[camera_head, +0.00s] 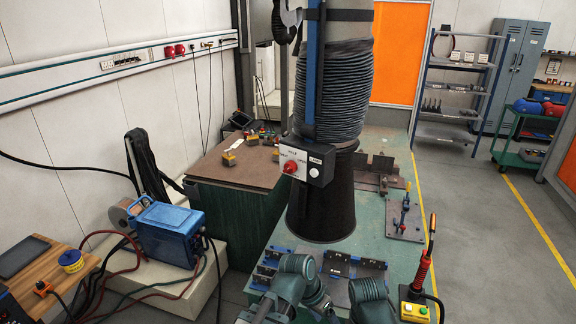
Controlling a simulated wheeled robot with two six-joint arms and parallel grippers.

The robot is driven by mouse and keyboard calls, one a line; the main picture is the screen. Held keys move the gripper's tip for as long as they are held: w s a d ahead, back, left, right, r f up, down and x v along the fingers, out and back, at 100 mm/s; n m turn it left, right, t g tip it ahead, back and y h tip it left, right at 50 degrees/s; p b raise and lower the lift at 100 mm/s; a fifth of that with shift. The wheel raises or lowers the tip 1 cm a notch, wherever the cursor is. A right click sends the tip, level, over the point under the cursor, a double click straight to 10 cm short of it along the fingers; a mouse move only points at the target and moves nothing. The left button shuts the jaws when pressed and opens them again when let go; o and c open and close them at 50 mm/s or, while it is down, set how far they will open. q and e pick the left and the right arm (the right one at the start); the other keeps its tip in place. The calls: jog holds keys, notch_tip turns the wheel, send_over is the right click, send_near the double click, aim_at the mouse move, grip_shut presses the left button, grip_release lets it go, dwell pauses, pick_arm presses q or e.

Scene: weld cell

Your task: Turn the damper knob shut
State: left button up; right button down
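The red damper knob (290,167) sits on the white face plate of a small dark control box (319,172). The box is fixed to the front of the extraction hood (322,205), below its ribbed grey hose (331,90). Small lettering surrounds the knob, too fine to read surely, so I cannot tell its setting. A round white button (313,172) is on the box to the right of the knob. Only teal links of my arms show at the bottom edge, well below the knob. I see neither gripper, and nothing touches the knob.
The hood stands over a green welding table (390,254) with dark fixture blocks (356,268) in front. A clamp stand (403,222) and a red-handled torch (422,270) are at right. A blue welder (168,235) stands left. A brown-topped bench (215,168) lies behind. Open floor is at right.

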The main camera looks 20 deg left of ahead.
pick_arm(q)
jog(key=w+a+r+t+h+p, duration=0.2)
jog(key=w+a+r+t+h, duration=0.15)
jog(key=w+r, duration=0.45)
jog(key=n+t+y+p, duration=0.1)
jog(key=n+t+p, duration=0.1)
jog(key=t, duration=1)
send_near(286, 171)
jog(key=x, duration=0.9)
jog(key=shift+w+d+r, duration=0.1)
jog(key=shift+w+d, duration=0.05)
jog(key=shift+w, duration=0.05)
pick_arm(e)
notch_tip(286, 171, up, 5)
jog(key=shift+s+f, duration=0.1)
pick_arm(q)
grip_shut()
